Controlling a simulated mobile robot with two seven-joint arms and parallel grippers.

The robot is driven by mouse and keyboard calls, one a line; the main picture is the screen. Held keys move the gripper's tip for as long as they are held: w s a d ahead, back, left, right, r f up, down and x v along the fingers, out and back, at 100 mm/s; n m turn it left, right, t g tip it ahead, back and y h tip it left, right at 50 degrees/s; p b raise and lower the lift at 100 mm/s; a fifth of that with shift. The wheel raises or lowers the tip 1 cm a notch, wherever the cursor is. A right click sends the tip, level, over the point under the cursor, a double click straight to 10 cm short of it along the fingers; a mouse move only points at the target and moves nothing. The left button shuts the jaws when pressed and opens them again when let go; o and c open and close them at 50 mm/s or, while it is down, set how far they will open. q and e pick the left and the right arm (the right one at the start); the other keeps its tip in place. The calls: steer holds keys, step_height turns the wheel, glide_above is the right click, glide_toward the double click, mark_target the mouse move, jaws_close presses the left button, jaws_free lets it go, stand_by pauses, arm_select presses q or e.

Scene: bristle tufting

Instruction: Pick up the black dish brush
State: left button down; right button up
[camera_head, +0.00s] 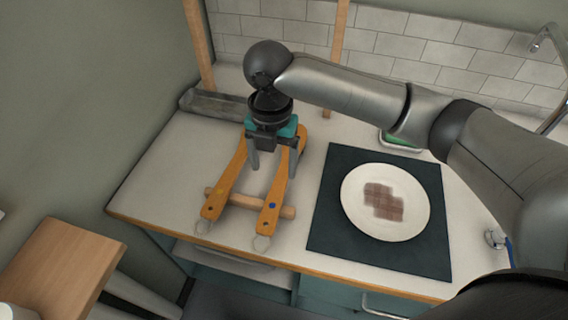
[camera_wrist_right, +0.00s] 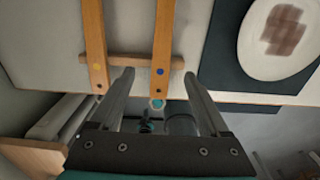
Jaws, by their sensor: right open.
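Two wooden-handled brushes lie side by side on the pale counter, their handle ends resting across a wooden rod (camera_head: 248,202). The left handle (camera_head: 227,178) has a yellow dot and the right handle (camera_head: 275,197) a blue dot. Their heads are largely hidden behind my right gripper, so I cannot tell which is the black brush. My right gripper (camera_head: 273,164) points down over the handles, open and empty. In the right wrist view its fingers (camera_wrist_right: 159,74) are spread, with the blue-dotted handle (camera_wrist_right: 162,50) between and beyond them. My left gripper is out of view.
A white plate (camera_head: 358,205) with a brown stain lies on a dark mat (camera_head: 335,250) to the right. A grey tray (camera_head: 213,103) is at the back left, a green sponge (camera_head: 398,139) at the back. Wooden posts (camera_head: 199,45) rise behind. The counter left of the brushes is clear.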

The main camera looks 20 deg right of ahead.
mark_target(277, 193)
step_height(277, 193, down, 6)
steer(key=shift+f+b, duration=0.25)
steer(key=shift+b, duration=0.5)
step_height(277, 193, down, 5)
steer(key=shift+s+d+r+b, duration=0.1)
steer(key=shift+s+d+b, duration=0.05)
steer(key=shift+b, duration=0.8)
steer(key=shift+f, duration=0.25)
steer(key=shift+c, duration=1.2)
steer(key=c, duration=0.6)
jaws_close()
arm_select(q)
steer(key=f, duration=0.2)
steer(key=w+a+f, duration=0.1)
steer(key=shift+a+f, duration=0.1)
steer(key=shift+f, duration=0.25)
